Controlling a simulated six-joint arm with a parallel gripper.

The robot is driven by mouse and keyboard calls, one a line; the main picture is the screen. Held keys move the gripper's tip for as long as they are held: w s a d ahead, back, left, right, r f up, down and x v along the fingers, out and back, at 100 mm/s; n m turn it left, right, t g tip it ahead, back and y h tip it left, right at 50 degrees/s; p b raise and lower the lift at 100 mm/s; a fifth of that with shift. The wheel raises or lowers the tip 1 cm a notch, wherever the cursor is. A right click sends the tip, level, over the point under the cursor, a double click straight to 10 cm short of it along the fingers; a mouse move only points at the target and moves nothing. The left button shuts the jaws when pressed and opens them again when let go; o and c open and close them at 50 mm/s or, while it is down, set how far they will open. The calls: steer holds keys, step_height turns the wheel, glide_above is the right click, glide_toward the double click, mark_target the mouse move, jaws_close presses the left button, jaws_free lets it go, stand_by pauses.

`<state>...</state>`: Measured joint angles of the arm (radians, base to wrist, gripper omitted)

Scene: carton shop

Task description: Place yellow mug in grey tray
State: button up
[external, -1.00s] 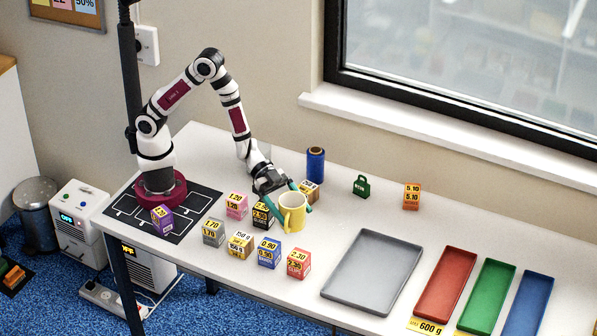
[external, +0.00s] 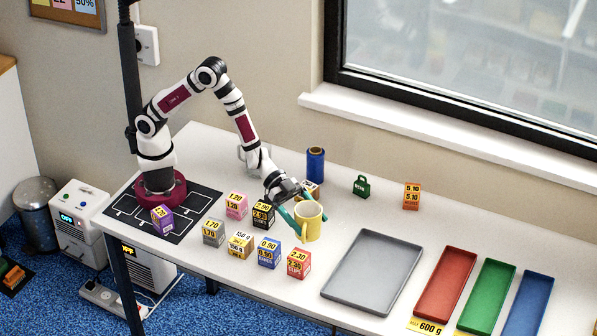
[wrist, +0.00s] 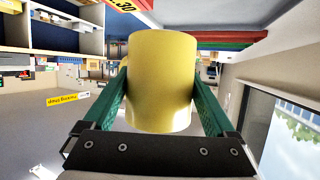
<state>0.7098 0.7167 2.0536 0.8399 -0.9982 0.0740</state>
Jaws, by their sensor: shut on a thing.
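The yellow mug (external: 309,222) is held in my gripper (external: 296,221), whose green fingers are shut on it from two sides. The mug is upright or nearly so and appears lifted off the table, left of the tray. In the wrist view the yellow mug (wrist: 160,80) fills the middle between the two green fingers of my gripper (wrist: 160,105). The grey tray (external: 372,270) lies flat and empty on the table, to the right of the mug.
Several small price-marked cartons, such as the red one (external: 299,263) and the blue one (external: 269,252), stand left of the tray. Red (external: 446,285), green (external: 487,297) and blue (external: 525,305) trays lie to its right. A blue spool (external: 315,165) and a green weight (external: 361,186) stand behind.

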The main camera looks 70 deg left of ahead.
steer(key=w+d+n+t, duration=0.1)
steer(key=d, duration=1.1)
glide_above(361, 274)
steer(key=shift+y, duration=0.4)
step_height(361, 274, down, 6)
steer(key=shift+s+f, duration=0.1)
steer(key=shift+f, duration=1.95)
steer(key=shift+f, duration=0.1)
steer(key=o, duration=1.4)
steer(key=shift+o, duration=0.2)
